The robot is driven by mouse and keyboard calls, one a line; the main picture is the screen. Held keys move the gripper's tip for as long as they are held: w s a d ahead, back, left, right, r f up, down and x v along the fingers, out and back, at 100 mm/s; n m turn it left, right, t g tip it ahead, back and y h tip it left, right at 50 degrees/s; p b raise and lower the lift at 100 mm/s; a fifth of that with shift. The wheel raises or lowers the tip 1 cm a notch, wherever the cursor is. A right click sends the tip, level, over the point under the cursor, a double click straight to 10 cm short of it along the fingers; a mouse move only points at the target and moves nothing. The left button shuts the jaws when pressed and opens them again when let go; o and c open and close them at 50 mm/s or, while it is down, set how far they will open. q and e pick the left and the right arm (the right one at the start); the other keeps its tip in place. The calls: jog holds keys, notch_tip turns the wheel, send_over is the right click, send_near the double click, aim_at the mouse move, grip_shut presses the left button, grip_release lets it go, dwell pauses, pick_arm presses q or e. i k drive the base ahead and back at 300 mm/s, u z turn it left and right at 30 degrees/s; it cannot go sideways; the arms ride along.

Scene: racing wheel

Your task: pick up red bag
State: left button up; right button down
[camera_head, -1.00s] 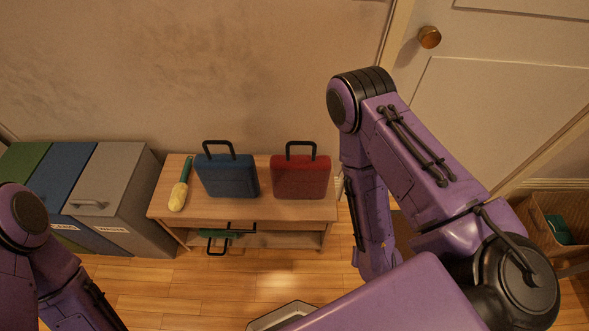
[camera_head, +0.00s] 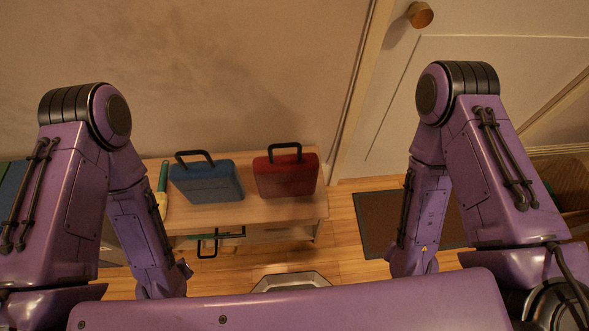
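The red bag (camera_head: 286,176) is a small red case with a dark handle on top. It stands on the right part of a wooden bench (camera_head: 262,211) against the wall. A blue bag (camera_head: 207,182) with a black handle stands to its left, a small gap apart. My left arm comes down at the left and my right arm at the right. Both grippers are out of sight below the arm links. Nothing of mine touches the red bag.
A brush-like item with a green handle (camera_head: 163,176) lies at the bench's left end, partly behind my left arm. A green item with a black handle (camera_head: 207,244) is on the lower shelf. A dark mat (camera_head: 383,224) lies by the door (camera_head: 470,110). Bins stand at far left.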

aim_at(296, 175)
jog(key=u, duration=0.55)
jog(key=k, duration=1.15)
jog(key=z, duration=0.7)
jog(key=i, duration=1.45)
jog(key=u, duration=0.2)
